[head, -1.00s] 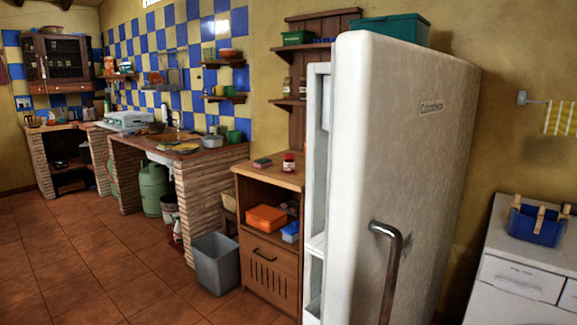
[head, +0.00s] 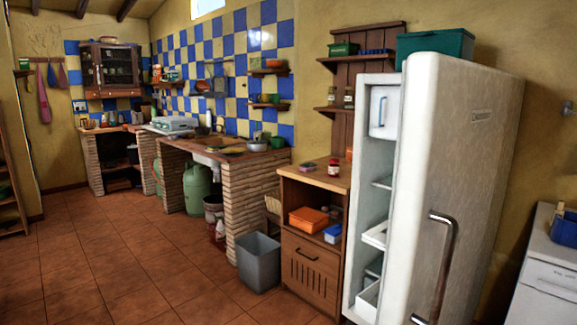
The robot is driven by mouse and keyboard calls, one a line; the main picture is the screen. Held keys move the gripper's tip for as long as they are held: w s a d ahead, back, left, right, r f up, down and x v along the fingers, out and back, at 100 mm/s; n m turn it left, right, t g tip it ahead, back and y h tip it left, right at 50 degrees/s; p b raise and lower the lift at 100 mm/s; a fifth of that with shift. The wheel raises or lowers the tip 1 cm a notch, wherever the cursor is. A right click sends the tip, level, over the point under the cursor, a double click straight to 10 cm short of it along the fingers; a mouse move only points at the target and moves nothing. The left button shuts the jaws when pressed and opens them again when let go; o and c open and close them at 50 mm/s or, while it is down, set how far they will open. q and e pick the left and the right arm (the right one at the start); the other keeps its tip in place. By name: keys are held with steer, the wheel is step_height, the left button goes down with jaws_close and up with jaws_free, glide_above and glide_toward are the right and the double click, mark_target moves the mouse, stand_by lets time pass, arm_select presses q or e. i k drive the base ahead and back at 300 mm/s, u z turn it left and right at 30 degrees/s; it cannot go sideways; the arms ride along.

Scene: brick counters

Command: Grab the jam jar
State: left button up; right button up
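A small jar with a red label and light lid, which looks like the jam jar (head: 333,168), stands upright on top of the wooden cabinet (head: 316,178), left of the fridge. Two more jars (head: 349,97) stand on the wooden wall shelf above it; their contents are too small to tell. Neither of my grippers shows in the head view.
The fridge (head: 462,160) stands right of the cabinet with its door open and its shelves showing. A grey bin (head: 259,262) stands on the floor left of the cabinet. Brick counters (head: 255,205) run along the back wall. The tiled floor (head: 130,270) at left is clear.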

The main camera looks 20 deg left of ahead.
mark_target(334, 167)
steer(key=u, duration=0.9)
steer(key=i, duration=2.9)
steer(key=z, duration=1)
